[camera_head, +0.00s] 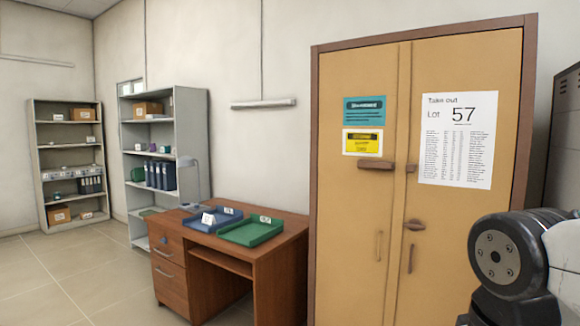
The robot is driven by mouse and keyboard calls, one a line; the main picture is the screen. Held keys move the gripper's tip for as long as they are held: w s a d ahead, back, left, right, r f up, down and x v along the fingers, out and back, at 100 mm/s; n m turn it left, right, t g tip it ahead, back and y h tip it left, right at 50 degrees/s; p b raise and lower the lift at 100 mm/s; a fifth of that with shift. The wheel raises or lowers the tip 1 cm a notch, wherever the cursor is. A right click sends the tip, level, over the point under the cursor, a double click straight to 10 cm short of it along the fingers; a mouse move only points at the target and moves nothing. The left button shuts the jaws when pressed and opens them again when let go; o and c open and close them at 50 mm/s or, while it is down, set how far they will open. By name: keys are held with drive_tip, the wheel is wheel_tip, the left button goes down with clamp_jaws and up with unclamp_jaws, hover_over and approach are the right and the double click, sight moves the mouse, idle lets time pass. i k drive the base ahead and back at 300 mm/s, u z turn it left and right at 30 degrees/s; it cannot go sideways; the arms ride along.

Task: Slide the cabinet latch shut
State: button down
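A tall tan cabinet (345,220) with a brown frame stands right of centre in the head view, its two doors closed. A brown latch bar (376,164) sits on the left door near the seam, level. A small brown piece (411,168) sits at the seam on the right door, and a gap shows between it and the bar. A brown turn handle (414,225) is lower on the right door. Part of my arm shows at the lower right, in front of the cabinet's right side. My gripper is not in view.
A wooden desk (205,258) with a blue tray (212,218) and a green tray (250,231) stands left of the cabinet. Two grey shelves (195,130) stand further left. A grey locker (565,150) is at the right edge. Tiled floor (60,280) is clear at lower left.

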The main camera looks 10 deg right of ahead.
sight(360, 164)
drive_tip(key=u, duration=0.15)
drive_tip(key=k, duration=0.4)
drive_tip(key=u, duration=0.45)
drive_tip(key=i, duration=1.8)
drive_tip(key=z, duration=1.05)
drive_tip(key=i, duration=0.65)
drive_tip(key=z, duration=0.35)
